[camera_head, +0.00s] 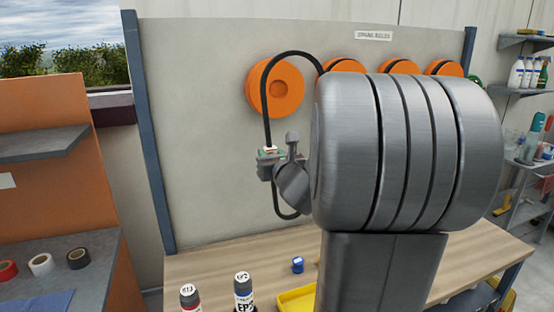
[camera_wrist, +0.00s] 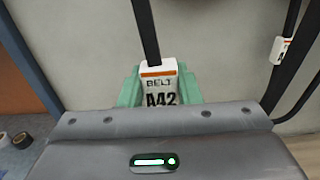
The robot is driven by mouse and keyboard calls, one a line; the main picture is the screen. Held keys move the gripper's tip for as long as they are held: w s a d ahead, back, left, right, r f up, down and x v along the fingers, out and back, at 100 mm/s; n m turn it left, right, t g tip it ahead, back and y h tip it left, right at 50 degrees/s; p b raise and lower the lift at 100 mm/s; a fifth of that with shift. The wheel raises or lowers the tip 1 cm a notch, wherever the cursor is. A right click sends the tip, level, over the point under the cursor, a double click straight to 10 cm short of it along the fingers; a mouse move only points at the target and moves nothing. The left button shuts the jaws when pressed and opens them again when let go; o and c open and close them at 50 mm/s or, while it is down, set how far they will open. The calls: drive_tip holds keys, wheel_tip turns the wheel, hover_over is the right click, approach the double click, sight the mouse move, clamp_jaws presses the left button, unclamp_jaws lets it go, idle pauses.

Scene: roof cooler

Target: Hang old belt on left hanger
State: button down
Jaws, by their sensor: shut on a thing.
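My gripper (camera_head: 268,158) is shut on a black belt (camera_head: 267,115) at its white tag, in front of the grey board. The belt arches up across the left orange round hanger (camera_head: 287,100) and runs right behind my arm; a lower bend hangs below the gripper. I cannot tell whether it touches the hanger. In the wrist view the tag (camera_wrist: 159,84) reads BELT A42 and sits between the green fingertips of my gripper (camera_wrist: 159,92). More black strands with a white tag (camera_wrist: 282,50) show at the right there; I cannot tell if they are another belt.
More orange hangers (camera_head: 400,67) line the board to the right, partly behind my arm. Below, a wooden bench (camera_head: 225,262) holds a yellow tray (camera_head: 297,300), bottles (camera_head: 243,293) and a blue item (camera_head: 297,265). An orange shelf unit (camera_head: 45,210) stands left.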

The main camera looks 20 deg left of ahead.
drive_tip(key=x, duration=0.9)
drive_tip(key=shift+f+p, duration=0.25)
drive_tip(key=shift+p, duration=0.2)
drive_tip(key=shift+s+d+b, duration=0.1)
drive_tip(key=shift+s+b, duration=0.05)
drive_tip(key=shift+b, duration=0.3)
idle(1.2)
drive_tip(key=shift+w+a, duration=0.2)
drive_tip(key=shift+w, duration=0.1)
idle(0.6)
drive_tip(key=shift+x, duration=1.5)
drive_tip(key=shift+w+a, duration=0.25)
drive_tip(key=shift+w, duration=0.05)
drive_tip(key=shift+f+b, duration=1)
drive_tip(key=shift+b, duration=0.3)
idle(1.0)
